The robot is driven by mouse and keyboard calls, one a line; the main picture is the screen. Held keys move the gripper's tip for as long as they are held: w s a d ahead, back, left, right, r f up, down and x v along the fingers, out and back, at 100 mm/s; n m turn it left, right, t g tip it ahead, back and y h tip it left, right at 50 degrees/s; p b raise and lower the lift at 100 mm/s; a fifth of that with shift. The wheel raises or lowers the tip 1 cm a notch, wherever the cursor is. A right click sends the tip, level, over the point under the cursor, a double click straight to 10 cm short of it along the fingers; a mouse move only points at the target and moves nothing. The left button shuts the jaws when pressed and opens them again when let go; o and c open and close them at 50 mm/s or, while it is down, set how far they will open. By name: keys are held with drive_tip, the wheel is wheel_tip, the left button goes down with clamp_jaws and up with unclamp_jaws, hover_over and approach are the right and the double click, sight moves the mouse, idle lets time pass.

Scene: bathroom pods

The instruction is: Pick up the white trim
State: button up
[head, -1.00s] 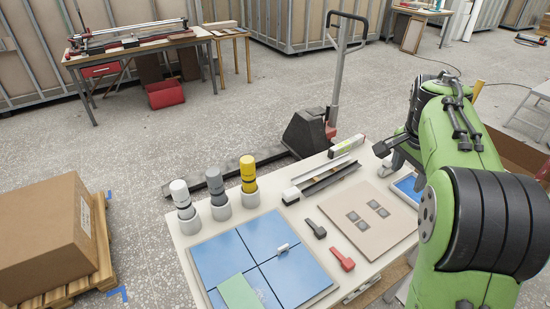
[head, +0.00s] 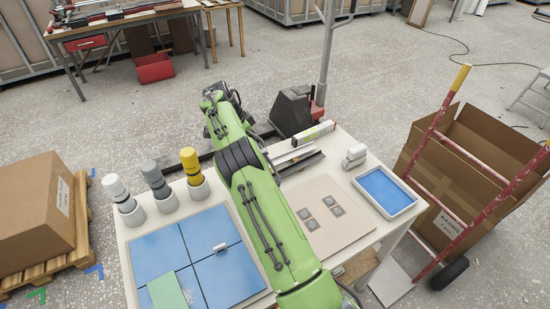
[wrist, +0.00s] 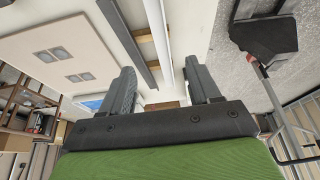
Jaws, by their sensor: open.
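The white trim (head: 292,154) is a long thin strip lying near the back edge of the white table, beside a dark grey channel (head: 301,165). My arm hides its left end in the head view. In the wrist view the white trim (wrist: 159,40) runs lengthwise into the gap between my fingers, with the grey channel (wrist: 130,42) to its left. My gripper (wrist: 161,68) is open and empty, its fingers spread on either side of the trim's line. I cannot tell the height between fingers and trim. The head view does not show the fingers.
A level (head: 313,132) lies behind the trim. Three capped bottles (head: 194,170) stand in holders at the left. Blue tiles (head: 185,255), a beige board (head: 325,222) and a blue tray (head: 385,191) cover much of the table.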

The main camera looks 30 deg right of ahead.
drive_tip(key=x, duration=1.2)
drive_tip(key=shift+d+f+b, duration=0.3)
drive_tip(key=shift+d+b, duration=0.05)
drive_tip(key=shift+d, duration=0.05)
drive_tip(key=shift+r, duration=0.1)
drive_tip(key=shift+c, duration=0.4)
drive_tip(key=c, duration=1)
drive_tip(key=shift+c, duration=0.3)
drive_tip(key=shift+r, duration=0.1)
